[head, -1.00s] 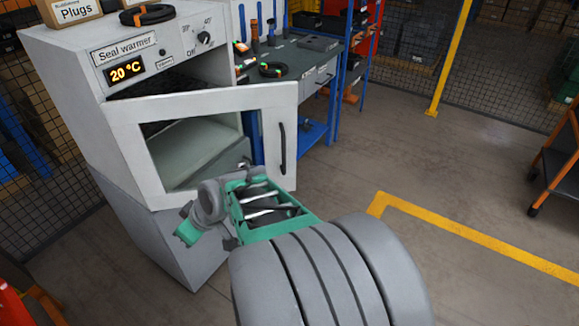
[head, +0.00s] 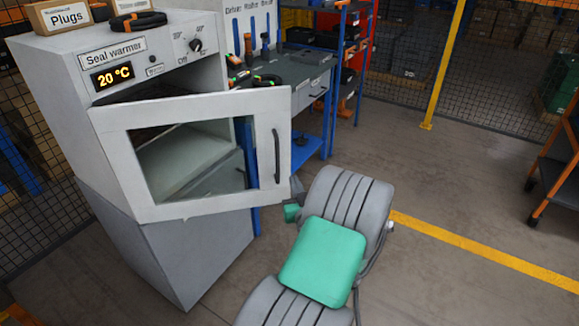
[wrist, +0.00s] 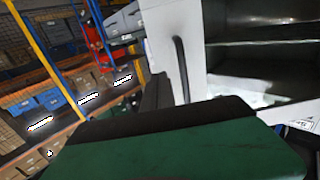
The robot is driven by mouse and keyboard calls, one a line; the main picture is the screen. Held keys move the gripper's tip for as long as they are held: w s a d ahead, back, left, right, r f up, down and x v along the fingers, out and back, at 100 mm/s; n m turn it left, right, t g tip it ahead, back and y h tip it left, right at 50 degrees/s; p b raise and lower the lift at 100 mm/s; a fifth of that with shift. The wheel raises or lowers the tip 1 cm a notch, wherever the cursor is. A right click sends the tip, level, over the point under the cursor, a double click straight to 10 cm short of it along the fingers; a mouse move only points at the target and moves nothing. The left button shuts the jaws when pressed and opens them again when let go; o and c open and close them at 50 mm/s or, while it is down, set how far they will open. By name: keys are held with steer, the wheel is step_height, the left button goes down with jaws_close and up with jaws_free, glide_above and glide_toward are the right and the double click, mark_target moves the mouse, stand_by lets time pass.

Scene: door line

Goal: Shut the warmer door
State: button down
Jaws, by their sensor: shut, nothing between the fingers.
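The seal warmer (head: 150,75) is a grey cabinet at the left of the head view. Its white-framed door (head: 200,207), with a window, stands partly open, swung out from the left side. The dark bar handle (head: 276,157) is near the door's free right edge. It also shows in the wrist view (wrist: 181,68), beside the white door frame (wrist: 193,45). My gripper, dark in the wrist view (wrist: 157,92), is shut and empty close to the handle side of the door. In the head view my arm mostly hides it; contact cannot be told.
A workbench (head: 290,68) with tools stands right behind the warmer. A box of plugs (head: 62,16) and a black coil (head: 138,21) sit on the warmer. A yellow post (head: 445,65) and an orange-framed cart (head: 552,165) stand at right. The floor between is clear.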

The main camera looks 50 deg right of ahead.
mark_target(287, 163)
steer(key=p+x, duration=0.2)
steer(key=x, duration=0.4)
steer(key=shift+w+r, duration=0.1)
steer(key=shift+w, duration=0.1)
steer(key=shift+w+d, duration=0.25)
steer(key=shift+d, duration=0.1)
steer(key=shift+w, duration=0.1)
